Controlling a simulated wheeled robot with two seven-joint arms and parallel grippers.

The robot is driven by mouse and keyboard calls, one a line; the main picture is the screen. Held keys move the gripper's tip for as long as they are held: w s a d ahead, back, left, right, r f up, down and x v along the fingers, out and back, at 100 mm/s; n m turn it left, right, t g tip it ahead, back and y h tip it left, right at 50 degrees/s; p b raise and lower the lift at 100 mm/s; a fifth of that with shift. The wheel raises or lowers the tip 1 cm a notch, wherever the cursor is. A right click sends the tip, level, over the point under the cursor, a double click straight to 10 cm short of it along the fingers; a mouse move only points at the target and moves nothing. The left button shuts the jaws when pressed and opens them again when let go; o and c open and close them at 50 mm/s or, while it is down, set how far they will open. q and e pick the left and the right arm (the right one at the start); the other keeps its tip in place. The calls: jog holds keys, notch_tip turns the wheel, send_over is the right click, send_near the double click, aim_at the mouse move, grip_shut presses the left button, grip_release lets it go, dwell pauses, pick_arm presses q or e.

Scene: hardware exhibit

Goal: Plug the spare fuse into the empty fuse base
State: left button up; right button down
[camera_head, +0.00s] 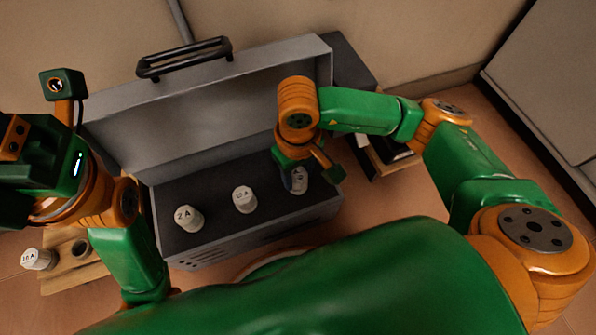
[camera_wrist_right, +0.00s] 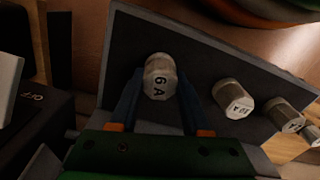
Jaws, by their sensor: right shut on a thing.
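My right gripper (camera_head: 301,178) is at the right end of the dark fuse panel (camera_head: 218,220), shut on a pale fuse marked 6 A (camera_head: 298,182). In the right wrist view its fingers (camera_wrist_right: 160,95) stand on both sides of the 6 A fuse (camera_wrist_right: 159,77). I cannot tell whether this fuse is fully seated. A fuse marked 2 A (camera_head: 188,218) and another pale fuse (camera_head: 244,199) stand in the same row. A further fuse (camera_head: 38,259) lies by a wooden holder (camera_head: 75,262) at the lower left. My left gripper (camera_head: 22,190) is at the left; its fingertips are hidden.
The grey box's lid (camera_head: 210,105) stands open behind the panel, with a black handle (camera_head: 185,60) on top. A dark device (camera_wrist_right: 35,125) with an OFF label stands beside the box in the right wrist view. Bare floor (camera_head: 405,195) shows at the right.

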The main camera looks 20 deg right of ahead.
jog(key=shift+f+b, duration=0.25)
jog(key=shift+b, duration=0.05)
grip_release()
jog(key=shift+r+p, duration=2.2)
jog(key=shift+r, duration=1.4)
